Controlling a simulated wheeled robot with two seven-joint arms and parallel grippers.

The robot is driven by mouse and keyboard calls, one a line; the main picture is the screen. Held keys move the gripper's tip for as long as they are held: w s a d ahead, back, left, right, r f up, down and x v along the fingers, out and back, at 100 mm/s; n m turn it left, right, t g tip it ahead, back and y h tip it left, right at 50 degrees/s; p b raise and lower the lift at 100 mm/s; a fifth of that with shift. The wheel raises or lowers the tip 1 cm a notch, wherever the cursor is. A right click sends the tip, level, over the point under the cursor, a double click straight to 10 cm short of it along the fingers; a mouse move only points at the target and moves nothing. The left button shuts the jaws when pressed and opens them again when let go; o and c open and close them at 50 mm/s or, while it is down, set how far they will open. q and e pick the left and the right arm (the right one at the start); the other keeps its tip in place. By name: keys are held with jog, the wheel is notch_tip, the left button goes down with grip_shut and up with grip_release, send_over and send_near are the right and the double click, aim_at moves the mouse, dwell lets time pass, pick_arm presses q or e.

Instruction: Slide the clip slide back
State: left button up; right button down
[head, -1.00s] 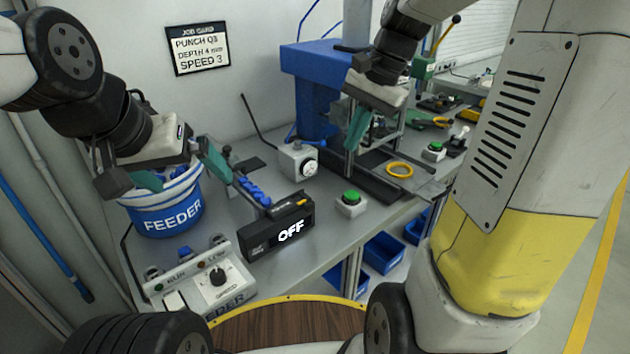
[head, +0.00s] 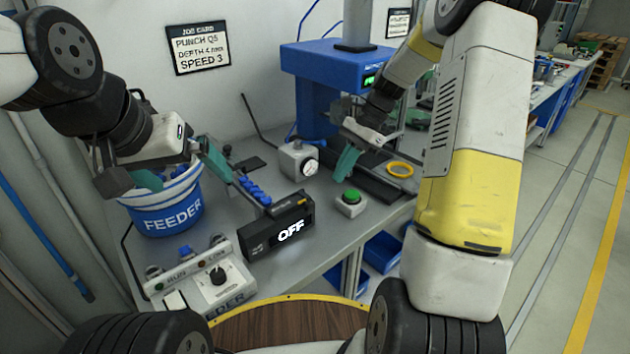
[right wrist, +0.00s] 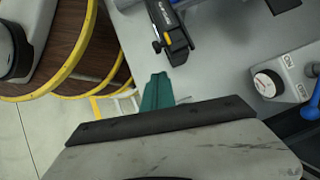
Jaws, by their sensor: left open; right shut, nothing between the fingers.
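I cannot tell for certain which part is the clip slide. A dark rail (head: 378,184) lies on the bench under the blue press (head: 318,82). Another dark track with a row of blue pieces (head: 253,190) runs down to the black box reading OFF (head: 280,232). My right gripper (head: 347,163) is shut and empty, its teal fingers in front of the rail and above the bench; they also show in the right wrist view (right wrist: 157,92). My left gripper (head: 181,170) is open at the rim of the blue FEEDER bucket (head: 170,218), one finger near the blue pieces.
A green button (head: 351,198) stands right of the OFF box. A dial gauge box (head: 299,160) sits behind it. A yellow ring (head: 400,169) lies right of the rail. A control panel with a knob (head: 200,280) is at the front left. Blue bins (head: 383,252) are below the bench.

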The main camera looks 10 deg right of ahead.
aim_at(292, 208)
jog(key=s+a+f, duration=0.2)
jog(key=a+f, duration=0.3)
jog(key=shift+a, duration=0.1)
jog(key=shift+s, duration=0.1)
jog(key=s+a, duration=0.4)
jog(key=a, duration=0.3)
jog(key=shift+s, duration=0.3)
jog(key=shift+d, duration=0.1)
